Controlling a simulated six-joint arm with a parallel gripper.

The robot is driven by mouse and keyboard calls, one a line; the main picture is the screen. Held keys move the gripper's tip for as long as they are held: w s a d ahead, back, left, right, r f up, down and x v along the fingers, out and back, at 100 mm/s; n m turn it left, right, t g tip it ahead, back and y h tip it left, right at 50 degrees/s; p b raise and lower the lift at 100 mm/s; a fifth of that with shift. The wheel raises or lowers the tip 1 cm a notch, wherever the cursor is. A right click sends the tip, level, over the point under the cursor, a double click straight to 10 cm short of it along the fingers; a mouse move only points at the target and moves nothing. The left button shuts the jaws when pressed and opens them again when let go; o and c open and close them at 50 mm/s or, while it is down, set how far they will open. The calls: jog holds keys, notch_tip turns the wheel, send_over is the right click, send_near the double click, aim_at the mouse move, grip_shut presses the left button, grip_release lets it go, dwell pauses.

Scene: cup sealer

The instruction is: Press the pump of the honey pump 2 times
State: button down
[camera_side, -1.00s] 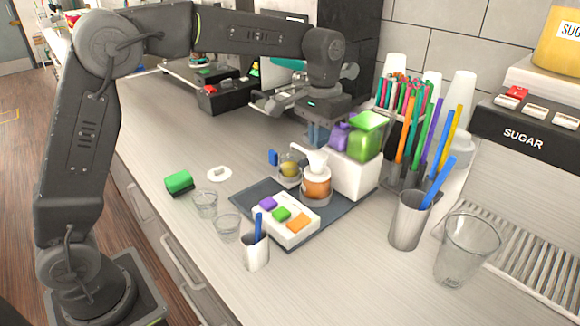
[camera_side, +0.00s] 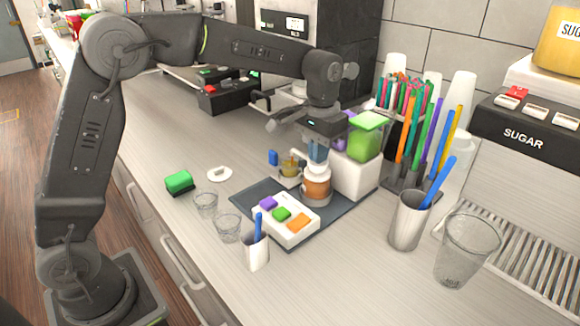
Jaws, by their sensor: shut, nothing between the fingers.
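The honey pump (camera_side: 317,188) is an amber bottle with a white top, standing on the dark tray (camera_side: 345,213) in front of a white box. My gripper (camera_side: 318,158) is shut and empty, pointing down directly over the pump. Its fingertips hide most of the white pump head and seem to touch it; the exact contact is hard to see. The white collar of the pump shows just below the fingers.
A small jar (camera_side: 289,168) stands left of the pump. A white block with coloured buttons (camera_side: 287,222) lies in front. Green and purple containers (camera_side: 365,143) sit on the white box (camera_side: 354,175) behind. Glasses, a cup of straws (camera_side: 408,222) and a sponge (camera_side: 179,182) stand around.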

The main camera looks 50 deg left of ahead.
jog(key=shift+f, duration=0.35)
jog(key=shift+r, duration=2.25)
jog(key=shift+f, duration=0.15)
jog(key=shift+f, duration=2.1)
jog(key=shift+r, duration=0.1)
jog(key=shift+r, duration=2.2)
